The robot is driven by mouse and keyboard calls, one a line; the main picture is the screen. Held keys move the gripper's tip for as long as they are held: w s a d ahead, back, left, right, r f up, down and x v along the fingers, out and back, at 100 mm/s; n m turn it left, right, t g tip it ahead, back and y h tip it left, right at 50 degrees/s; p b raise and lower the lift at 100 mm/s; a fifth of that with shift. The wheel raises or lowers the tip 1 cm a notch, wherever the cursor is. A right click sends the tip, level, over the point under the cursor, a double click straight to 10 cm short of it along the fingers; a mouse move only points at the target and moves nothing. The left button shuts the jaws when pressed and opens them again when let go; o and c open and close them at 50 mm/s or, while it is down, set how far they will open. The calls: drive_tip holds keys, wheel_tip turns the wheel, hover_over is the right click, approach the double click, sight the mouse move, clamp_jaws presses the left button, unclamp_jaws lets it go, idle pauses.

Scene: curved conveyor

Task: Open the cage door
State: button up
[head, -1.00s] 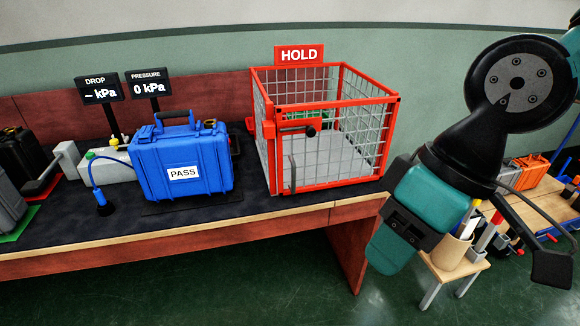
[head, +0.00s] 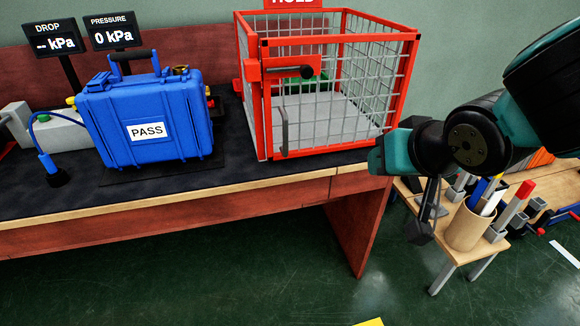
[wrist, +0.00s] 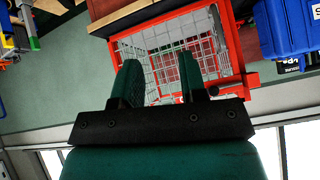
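The cage (head: 345,39) is a red frame with grey wire mesh on the bench. Its front door panel looks closed, flush with the frame. A grey vertical handle (head: 284,132) is low on the door's left side. My gripper (head: 378,160) is by the cage's lower right front corner, apart from the handle and latch. In the wrist view the cage (wrist: 150,28) shows inverted beyond my gripper (wrist: 160,62), whose teal fingers are apart with nothing between them.
A blue case (head: 150,110) labelled PASS stands left of the cage, with two gauge displays (head: 112,30) behind it. The bench's front edge (head: 200,188) runs below. A small table with a pen cup (head: 468,228) stands at the right.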

drive_tip(key=w+a+f+t+b, duration=0.2)
drive_tip(key=w+f+t+b, duration=0.25)
drive_tip(key=f+b, duration=0.2)
drive_tip(key=n+t+y+b, duration=0.3)
drive_tip(key=n+y+b, duration=0.1)
drive_tip(key=y+b, duration=0.15)
approach(287, 136)
drive_tip(key=p+x, duration=0.9)
drive_tip(key=p, duration=0.2)
drive_tip(key=shift+w+a+p, duration=0.1)
drive_tip(key=shift+w+p, duration=0.05)
drive_tip(key=shift+p, duration=0.25)
drive_tip(key=shift+w+a, duration=0.35)
drive_tip(key=shift+w, duration=0.25)
drive_tip(key=shift+f, duration=0.1)
clamp_jaws()
